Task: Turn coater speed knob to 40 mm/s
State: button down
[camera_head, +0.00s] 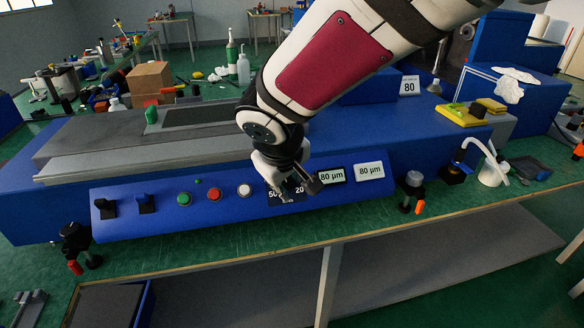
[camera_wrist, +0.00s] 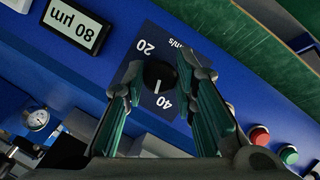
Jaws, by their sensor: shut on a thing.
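The coater (camera_head: 130,225) is a long blue machine on the green bench, with a sloped front control panel. The knob's white pointer line points at or very near the 40 mark. My gripper (camera_wrist: 160,72) is shut on the knob, one finger on each side. In the head view my gripper (camera_head: 290,190) covers the knob, and only parts of the plate's numbers show around it.
The bench edge runs below the panel.

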jog(key=shift+f+n+t+h+b, duration=0.1)
jog(key=shift+n+t+h+b, duration=0.35)
jog(key=shift+n+b, duration=1.4)
jog(key=shift+n, duration=0.35)
jog(key=c, duration=1.3)
grip_release()
jog(key=shift+s, duration=0.1)
jog(key=v, duration=1.2)
